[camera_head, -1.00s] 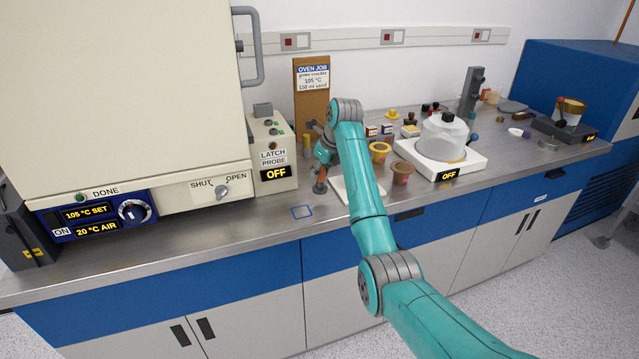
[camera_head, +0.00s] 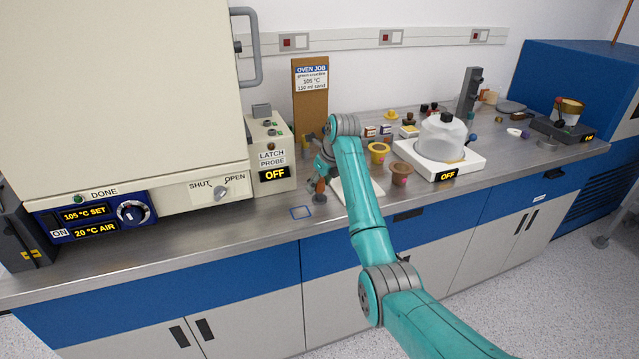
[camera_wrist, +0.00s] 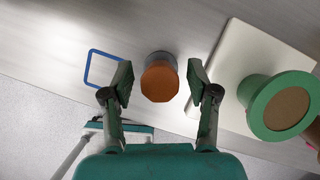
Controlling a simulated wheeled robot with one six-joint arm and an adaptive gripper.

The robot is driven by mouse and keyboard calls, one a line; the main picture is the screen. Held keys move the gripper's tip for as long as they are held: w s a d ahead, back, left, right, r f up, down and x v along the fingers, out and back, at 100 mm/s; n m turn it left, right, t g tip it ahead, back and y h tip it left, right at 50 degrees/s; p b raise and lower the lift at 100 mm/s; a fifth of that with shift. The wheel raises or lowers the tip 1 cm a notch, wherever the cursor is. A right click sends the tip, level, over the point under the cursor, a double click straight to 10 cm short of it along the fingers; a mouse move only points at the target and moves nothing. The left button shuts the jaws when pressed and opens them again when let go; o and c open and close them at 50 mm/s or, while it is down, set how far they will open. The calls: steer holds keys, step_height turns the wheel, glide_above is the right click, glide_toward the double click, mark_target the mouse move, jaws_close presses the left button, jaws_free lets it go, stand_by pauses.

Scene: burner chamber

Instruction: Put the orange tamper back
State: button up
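The orange tamper (camera_wrist: 160,82) has an orange top and a grey lower part. In the wrist view it sits between my fingertips, with a gap on each side. My gripper (camera_wrist: 159,84) is open around it and touches neither side that I can see. In the head view the tamper (camera_head: 320,187) stands on the steel counter at the left edge of a white pad (camera_head: 365,185), just below my gripper (camera_head: 321,172). A blue square outline (camera_wrist: 90,66) is marked on the counter left of the tamper; the head view shows it too (camera_head: 301,212), empty.
A green-rimmed cup (camera_wrist: 275,109) is close to my right finger, over the white pad. A yellow cup (camera_head: 378,152) and an orange-brown cup (camera_head: 401,173) are right of my arm. The oven (camera_head: 120,90) and control box (camera_head: 270,150) stand left. The counter front is clear.

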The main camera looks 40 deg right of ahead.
steer(key=v, duration=1.2)
steer(key=shift+r, duration=0.2)
steer(key=shift+d, duration=0.1)
